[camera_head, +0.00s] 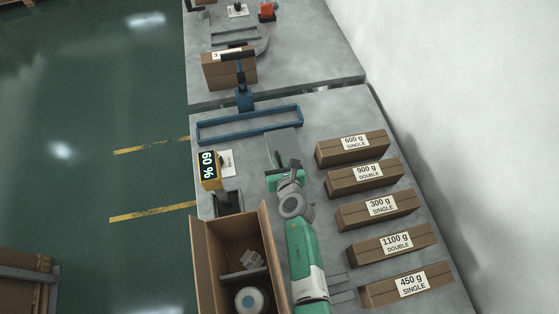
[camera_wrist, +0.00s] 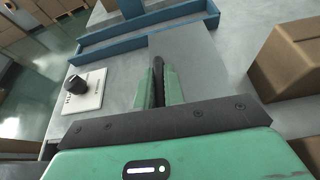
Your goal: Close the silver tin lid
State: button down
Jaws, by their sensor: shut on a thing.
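My gripper (camera_head: 283,168) is over the middle of the grey worktable. In the wrist view its green fingers (camera_wrist: 161,88) are close together around a narrow dark piece (camera_wrist: 158,68). The fingers hide most of this piece, and I cannot tell what it belongs to. A flat grey panel (camera_head: 286,144) lies just beyond my gripper, and it also fills the area ahead of the fingers in the wrist view (camera_wrist: 203,60). I cannot tell whether this panel is the silver tin lid. No tin body can be made out clearly.
An open carton (camera_head: 203,262) holding a round white and blue item (camera_head: 250,299) stands in front. A blue frame (camera_head: 250,124) lies beyond. Several labelled cartons (camera_head: 352,149) line the right.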

aim_at(280, 164)
jog(key=c, duration=1.5)
grip_release()
jog(key=shift+f, duration=0.1)
jog(key=shift+s+r+p, duration=0.2)
jog(key=shift+r+p, duration=0.05)
jog(key=shift+p, duration=0.1)
jog(key=p+v, duration=0.4)
jog(key=v, duration=0.2)
jog(key=shift+s, duration=0.1)
jog(key=shift+s+d+r, duration=0.1)
jog(key=shift+s+d, duration=0.05)
jog(key=shift+s, duration=0.4)
